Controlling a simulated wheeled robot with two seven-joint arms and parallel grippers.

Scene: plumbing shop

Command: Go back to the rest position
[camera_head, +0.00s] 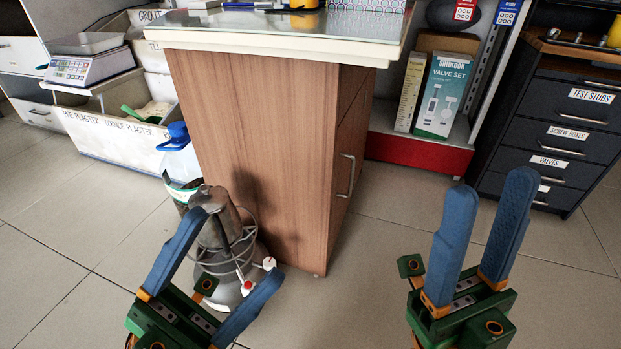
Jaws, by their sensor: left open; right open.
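My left gripper (232,251) is at the lower left, with its two blue fingers spread apart and nothing held between them. Behind its fingers a grey metal pot-like vessel (218,218) with wire loops stands on the floor, partly hidden by the fingers. My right gripper (487,230) is at the lower right, with its blue fingers pointing up, apart and empty. It is over the bare tiled floor in the picture.
A wooden cabinet (250,150) with a pale worktop stands in the middle. A blue-capped bottle (180,160) is beside it. White plaster bins (115,135) and a scale (88,66) are at left. A valve set box (442,95) and dark drawers (560,130) are at right. Floor is free front right.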

